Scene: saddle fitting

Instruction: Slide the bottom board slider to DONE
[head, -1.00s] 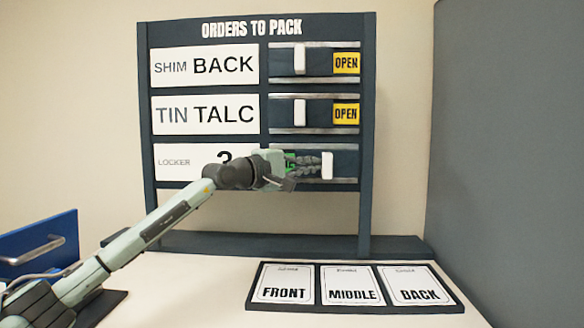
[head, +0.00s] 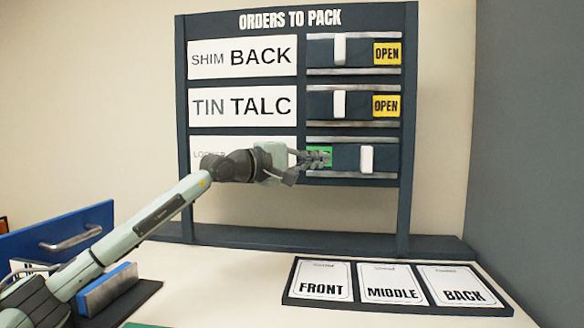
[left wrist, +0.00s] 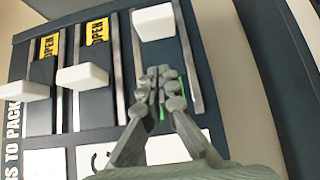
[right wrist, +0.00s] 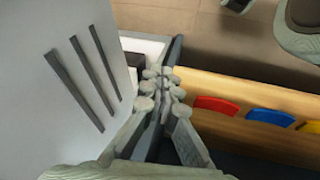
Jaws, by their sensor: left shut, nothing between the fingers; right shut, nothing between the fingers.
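The dark board (head: 411,120) headed "ORDERS TO PACK" has three rows with sliders. The bottom slider's white knob (head: 366,159) stands right of the middle of its track, and a green patch (head: 317,153) shows at the track's left end, partly hidden by my fingers. My left gripper (head: 325,159) is shut and empty in front of that green end, with a gap to the knob. In the left wrist view the bottom knob (left wrist: 154,22) is beyond the shut fingertips (left wrist: 162,75). My right gripper (right wrist: 160,75) is shut and empty, away from the board.
The upper two knobs (head: 340,49) and (head: 339,104) stand left of yellow OPEN labels (head: 387,54). A tray of FRONT, MIDDLE and BACK cards (head: 390,303) lies on the table below. A blue panel with a handle (head: 60,232) is at left. Coloured tabs (right wrist: 270,117) show in the right wrist view.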

